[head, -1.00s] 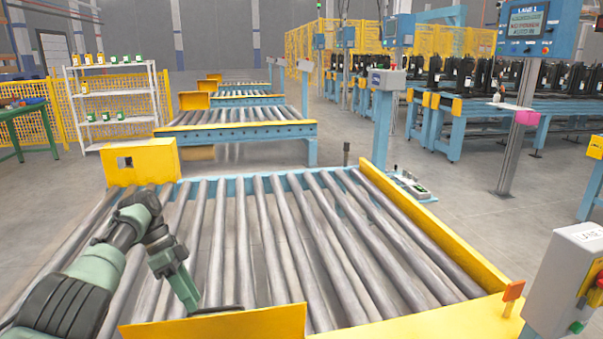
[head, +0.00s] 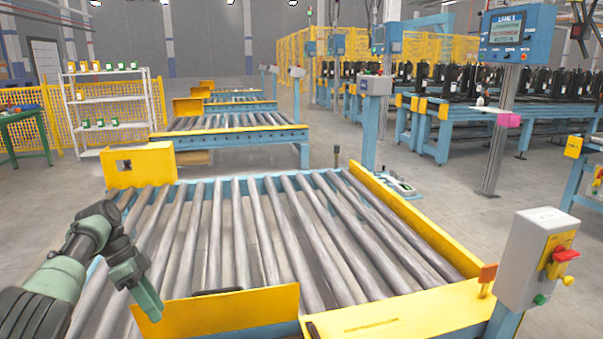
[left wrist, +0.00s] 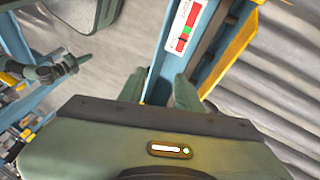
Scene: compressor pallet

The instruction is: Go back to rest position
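My left gripper (head: 148,303) hangs at the lower left in the head view, over the near left part of the roller conveyor (head: 235,230), close to the left end of the yellow front plate. In the left wrist view its two green fingers (left wrist: 160,90) stand apart with nothing held between them. Below them show a blue frame beam and a red, white and green label (left wrist: 182,28).
A grey control box (head: 535,260) with a red switch stands at the right. A yellow plate (head: 215,314) edges the conveyor's near side, and a yellow rail (head: 415,225) its right side. Screen posts and black units on blue tables stand behind right. A white shelf (head: 110,105) stands back left.

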